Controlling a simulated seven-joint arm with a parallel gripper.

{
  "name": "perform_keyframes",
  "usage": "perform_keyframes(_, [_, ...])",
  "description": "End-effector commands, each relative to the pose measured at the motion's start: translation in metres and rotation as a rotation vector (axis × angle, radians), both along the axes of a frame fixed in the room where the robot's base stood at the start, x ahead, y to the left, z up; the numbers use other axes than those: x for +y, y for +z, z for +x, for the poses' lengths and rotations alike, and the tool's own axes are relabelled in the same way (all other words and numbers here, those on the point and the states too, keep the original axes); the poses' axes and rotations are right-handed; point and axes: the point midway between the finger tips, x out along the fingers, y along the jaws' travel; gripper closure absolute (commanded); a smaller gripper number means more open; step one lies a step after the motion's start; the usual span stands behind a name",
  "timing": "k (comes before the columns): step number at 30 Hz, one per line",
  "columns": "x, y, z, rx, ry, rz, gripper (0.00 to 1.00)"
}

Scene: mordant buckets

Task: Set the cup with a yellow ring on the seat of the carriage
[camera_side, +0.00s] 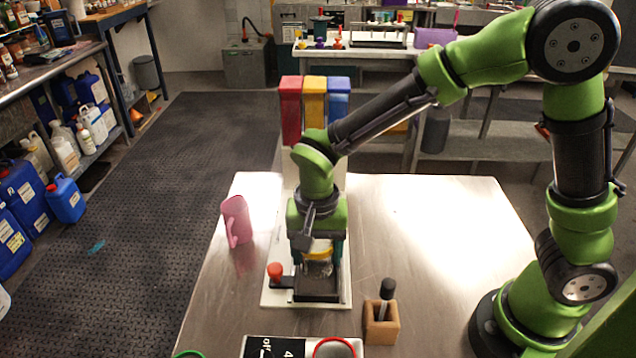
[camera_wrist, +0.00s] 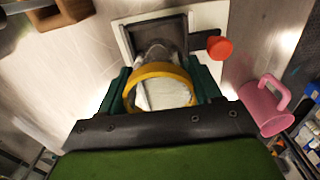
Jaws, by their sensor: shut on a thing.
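The cup with a yellow ring (camera_side: 320,246) is between the fingers of my gripper (camera_side: 318,258), upright as far as I can tell. In the wrist view the yellow ring (camera_wrist: 137,92) faces the camera, with a teal finger on each side of the cup; my gripper (camera_wrist: 160,90) is shut on it. The carriage (camera_side: 318,289) has a dark square seat on a white base plate, with a red-knobbed lever (camera_side: 275,270) at its left. The cup is over the seat; its lower end is close to it, and I cannot tell whether they touch. The carriage also shows in the wrist view (camera_wrist: 143,27).
A pink jug (camera_side: 237,220) stands to the left of the carriage. A wooden block (camera_side: 381,328) with a dark-handled tool is at the front right. A red-ringed item (camera_side: 335,342) and a green-ringed item (camera_side: 188,354) are cut off at the front edge. Red, yellow and blue containers (camera_side: 314,88) stand behind.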

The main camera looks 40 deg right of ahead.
Motion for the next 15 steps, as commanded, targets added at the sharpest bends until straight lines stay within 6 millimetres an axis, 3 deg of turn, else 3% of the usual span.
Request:
perform_keyframes(7, [0.000, -0.034, 0.000, 0.003, -0.002, -0.001, 0.69])
perform_keyframes(15, [0.000, -0.037, 0.000, 0.000, -0.002, 0.000, 0.69])
